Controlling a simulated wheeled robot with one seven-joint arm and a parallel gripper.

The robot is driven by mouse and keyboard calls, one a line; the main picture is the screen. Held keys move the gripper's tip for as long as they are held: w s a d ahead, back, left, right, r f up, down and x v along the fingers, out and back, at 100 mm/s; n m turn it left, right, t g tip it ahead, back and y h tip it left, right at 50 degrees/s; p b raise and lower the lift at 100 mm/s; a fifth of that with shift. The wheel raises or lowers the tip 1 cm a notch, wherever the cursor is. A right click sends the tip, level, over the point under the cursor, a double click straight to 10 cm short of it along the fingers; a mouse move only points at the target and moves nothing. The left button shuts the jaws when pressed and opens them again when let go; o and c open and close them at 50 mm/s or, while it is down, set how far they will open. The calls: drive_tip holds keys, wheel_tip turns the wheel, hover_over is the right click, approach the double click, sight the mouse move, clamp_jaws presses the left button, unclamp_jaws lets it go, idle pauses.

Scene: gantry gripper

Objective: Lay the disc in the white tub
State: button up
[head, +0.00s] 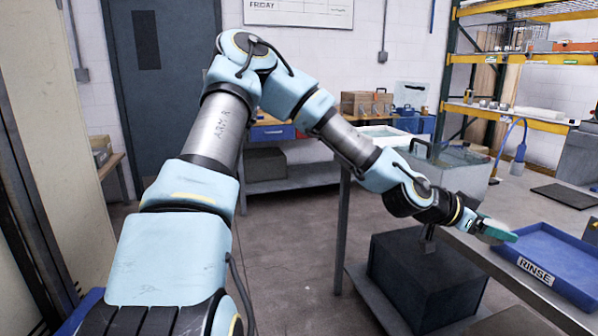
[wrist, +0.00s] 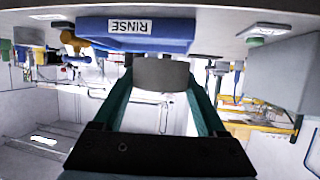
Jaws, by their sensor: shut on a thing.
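My gripper (head: 495,231) is at the left edge of the blue tray marked RINSE (head: 562,262) in the head view. In the wrist view my gripper (wrist: 160,90) has its teal fingers on either side of a grey disc (wrist: 161,74) and is shut on it. The disc cannot be made out clearly in the head view. A white tub (head: 380,132) stands behind my forearm, left of a clear tank, and my arm partly hides it. Its inside is hardly visible.
The clear tank (head: 462,168) with a dark handle stands between the tub and the gripper. The RINSE tray also shows in the wrist view (wrist: 190,36). A black mat (head: 566,195) lies on the bench at right. A dark box (head: 425,280) sits below the bench.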

drive_tip(key=w+a+f+n+t+y, duration=0.1)
drive_tip(key=w+a+f+n+t, duration=0.2)
drive_tip(key=w+a+f, duration=0.3)
drive_tip(key=w+a+f+n+t+y, duration=0.1)
drive_tip(key=w+a+f+n+t, duration=0.15)
drive_tip(key=f, duration=0.45)
drive_tip(key=w+a+f+n+t+y, duration=0.3)
drive_tip(key=w+a+f, duration=0.2)
drive_tip(key=a, duration=0.5)
drive_tip(key=w+a+f+n+t+y, duration=0.3)
drive_tip(key=w+a+f, duration=0.15)
drive_tip(key=a, duration=0.55)
drive_tip(key=w+a+n+y, duration=0.1)
drive_tip(key=a+n+y, duration=0.1)
drive_tip(key=a, duration=1)
drive_tip(key=w+a+r+n+t+y, duration=0.1)
drive_tip(key=a+n+y, duration=0.2)
drive_tip(key=a, duration=0.8)
drive_tip(key=shift+w+a+n+y, duration=0.3)
drive_tip(key=shift+w+a+n, duration=0.05)
drive_tip(key=shift+w+a, duration=0.05)
drive_tip(key=shift+s+r, duration=0.1)
